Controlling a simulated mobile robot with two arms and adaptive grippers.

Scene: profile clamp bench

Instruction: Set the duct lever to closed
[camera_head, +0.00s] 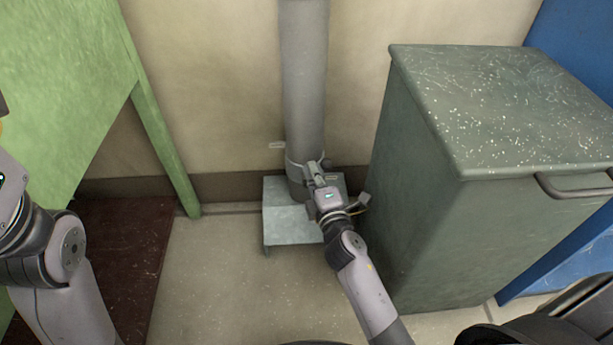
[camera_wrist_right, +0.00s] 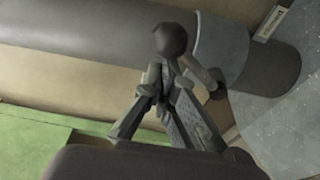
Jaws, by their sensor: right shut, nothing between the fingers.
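The grey duct (camera_head: 303,80) stands upright against the wall, with a lighter collar (camera_wrist_right: 222,52) near its foot. The duct lever (camera_wrist_right: 172,40) shows in the right wrist view as a dark round knob on a short arm at the collar. In the head view the lever is mostly hidden by my right gripper (camera_head: 313,172). The fingers of that gripper (camera_wrist_right: 163,82) are together and empty, right by the knob; whether they touch it I cannot tell. My left arm shows at the left edge, but its gripper is out of view.
A pale metal stand (camera_head: 284,222) surrounds the duct's foot. A small label plate (camera_wrist_right: 270,23) is beside the collar. A large grey-green bin (camera_head: 425,190) stands close to the right of my right arm. A green table (camera_head: 60,80) is at the left. Floor between is clear.

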